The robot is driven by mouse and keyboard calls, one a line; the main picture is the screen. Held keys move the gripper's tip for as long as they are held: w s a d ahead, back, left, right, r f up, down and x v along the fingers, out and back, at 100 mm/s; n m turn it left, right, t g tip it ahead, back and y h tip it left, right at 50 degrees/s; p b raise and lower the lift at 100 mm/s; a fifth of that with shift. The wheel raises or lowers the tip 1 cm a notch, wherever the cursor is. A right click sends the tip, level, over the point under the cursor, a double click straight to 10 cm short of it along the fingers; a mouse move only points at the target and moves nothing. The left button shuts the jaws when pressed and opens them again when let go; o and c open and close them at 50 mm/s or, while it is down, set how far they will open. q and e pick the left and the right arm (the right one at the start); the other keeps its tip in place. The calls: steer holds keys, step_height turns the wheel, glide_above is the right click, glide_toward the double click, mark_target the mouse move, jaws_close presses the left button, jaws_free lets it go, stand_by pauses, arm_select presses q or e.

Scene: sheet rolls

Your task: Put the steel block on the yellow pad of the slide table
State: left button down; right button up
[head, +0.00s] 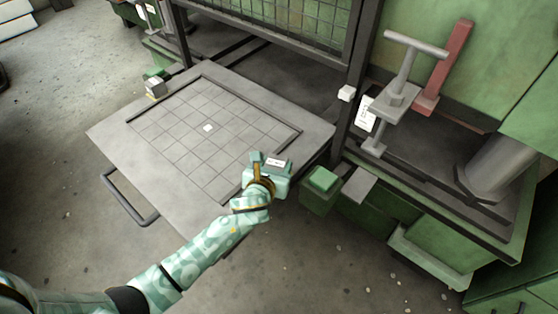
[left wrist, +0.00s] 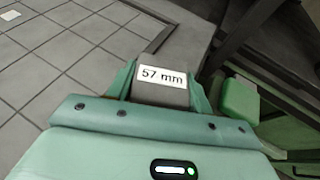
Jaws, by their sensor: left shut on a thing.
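The slide table (head: 112,131) is a grey plate with a dark-framed grid of squares. My left gripper (head: 272,163) is at the table's right side, near its front right edge. It is shut on a grey steel block (left wrist: 152,91) with a white "57 mm" label, and both fingers show beside the block in the left wrist view. I cannot tell whether the block touches the table. A small grey block (head: 155,87) stands at the table's far left corner with a yellowish patch (head: 151,96) at its base. No other yellow pad shows clearly. My right gripper is out of view.
A green box with a raised top (head: 323,180) stands just right of my left gripper. A dark post and frame (head: 357,85) rise behind the table. A clamp with a T-handle (head: 400,90) is at the right. A bar handle (head: 128,200) sticks out front left. The grid is mostly clear.

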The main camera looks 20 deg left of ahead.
arm_select(q)
steer(key=shift+r, duration=0.35)
steer(key=shift+f, duration=0.2)
steer(key=c, duration=0.6)
jaws_free()
steer(key=shift+f, duration=0.1)
